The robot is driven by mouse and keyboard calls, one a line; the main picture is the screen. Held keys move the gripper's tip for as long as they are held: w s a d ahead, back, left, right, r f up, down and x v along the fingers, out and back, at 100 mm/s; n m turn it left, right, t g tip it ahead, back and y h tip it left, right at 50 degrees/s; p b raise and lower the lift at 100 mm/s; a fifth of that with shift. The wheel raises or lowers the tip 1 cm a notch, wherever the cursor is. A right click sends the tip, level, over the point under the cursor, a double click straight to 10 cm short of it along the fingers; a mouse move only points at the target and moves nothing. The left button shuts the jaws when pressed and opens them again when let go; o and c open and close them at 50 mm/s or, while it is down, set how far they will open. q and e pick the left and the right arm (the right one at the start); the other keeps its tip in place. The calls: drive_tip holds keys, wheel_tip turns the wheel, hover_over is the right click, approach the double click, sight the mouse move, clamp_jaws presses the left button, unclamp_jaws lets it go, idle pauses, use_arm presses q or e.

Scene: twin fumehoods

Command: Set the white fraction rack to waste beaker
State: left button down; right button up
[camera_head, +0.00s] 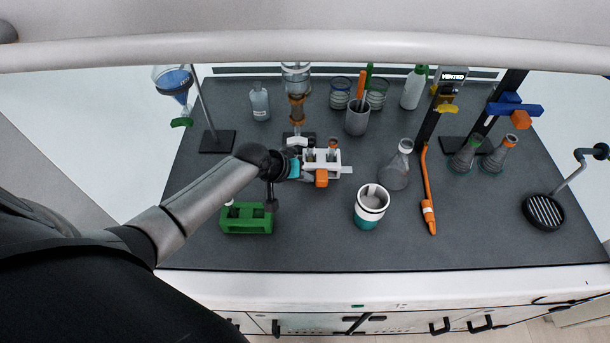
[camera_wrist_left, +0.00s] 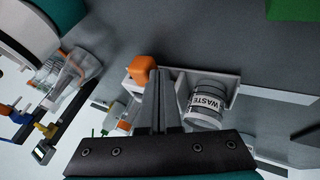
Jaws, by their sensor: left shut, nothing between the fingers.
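The white fraction rack (camera_head: 337,168) stands near the middle of the bench, by the foot of the glass column (camera_head: 297,88). An orange block (camera_head: 321,179) is on its front side. My right gripper is not in view.
A green rack (camera_head: 246,220) stands front left of the white rack. A white and teal cup (camera_head: 370,206) stands front right, and a flask (camera_head: 396,168) stands to the right. A grey cup (camera_head: 357,118) stands behind. The front right of the bench is mostly clear.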

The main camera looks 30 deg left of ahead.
sight(324, 178)
use_arm(q)
drive_tip(key=shift+d, duration=0.1)
drive_tip(key=d, duration=0.1)
drive_tip(key=w+d+p, duration=0.1)
drive_tip(key=shift+w+d+r, duration=0.1)
drive_tip(key=shift+w+d, duration=0.05)
drive_tip(key=shift+d, duration=0.45)
drive_tip(key=shift+w, duration=0.1)
drive_tip(key=shift+r, duration=0.15)
drive_tip(key=shift+s+r, duration=0.2)
drive_tip(key=shift+r, duration=0.05)
drive_tip(key=p+v, duration=0.2)
drive_tip(key=v, duration=1.2)
drive_tip(key=shift+s+a, duration=0.2)
drive_tip(key=shift+a, duration=0.25)
